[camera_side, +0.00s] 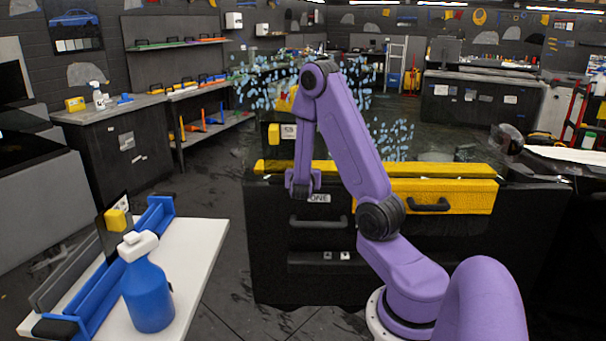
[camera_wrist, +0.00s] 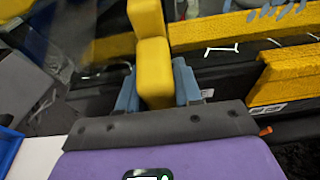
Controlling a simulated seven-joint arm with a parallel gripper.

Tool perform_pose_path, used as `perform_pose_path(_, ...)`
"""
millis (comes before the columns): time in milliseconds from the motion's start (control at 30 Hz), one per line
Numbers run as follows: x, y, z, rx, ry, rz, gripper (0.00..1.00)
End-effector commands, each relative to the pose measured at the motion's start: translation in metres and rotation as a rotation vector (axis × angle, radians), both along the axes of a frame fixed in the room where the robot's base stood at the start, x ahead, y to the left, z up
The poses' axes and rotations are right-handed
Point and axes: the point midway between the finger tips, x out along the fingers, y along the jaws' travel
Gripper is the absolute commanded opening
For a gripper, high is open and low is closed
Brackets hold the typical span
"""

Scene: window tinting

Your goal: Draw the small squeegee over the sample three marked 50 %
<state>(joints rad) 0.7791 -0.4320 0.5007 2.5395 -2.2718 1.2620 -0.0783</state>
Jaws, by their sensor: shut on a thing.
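In the wrist view my gripper (camera_wrist: 157,90) is shut on a yellow block-like tool (camera_wrist: 152,62), which I take as the small squeegee. Its blue-grey fingers press on both sides, and the yellow piece reaches up past the frame's top. In the side view the fingers and held tool cannot be made out clearly. A long blue rack (camera_side: 157,217) stands on the white table at lower left. A dark panel (camera_side: 103,229) stands by it, with a yellow piece (camera_side: 116,220) in front. No 50 % mark is legible.
A blue spray bottle (camera_side: 147,292) with a white head stands on the white table (camera_side: 205,245), in front of the rack. The table's right part is clear.

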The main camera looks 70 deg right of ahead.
Motion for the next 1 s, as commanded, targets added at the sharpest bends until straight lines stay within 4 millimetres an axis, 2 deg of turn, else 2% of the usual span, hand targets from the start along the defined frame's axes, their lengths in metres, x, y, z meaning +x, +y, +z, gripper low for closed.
perform_pose_path(333, -0.005, 0.016, -0.003, 0.001, 0.003, 0.009, 0.04)
perform_pose_path(800, -0.018, 0.05, -0.01, 0.001, 0.005, 0.01, 0.04)
perform_pose_path(1000, -0.02, 0.053, -0.01, 0.002, 0.004, 0.008, 0.04)
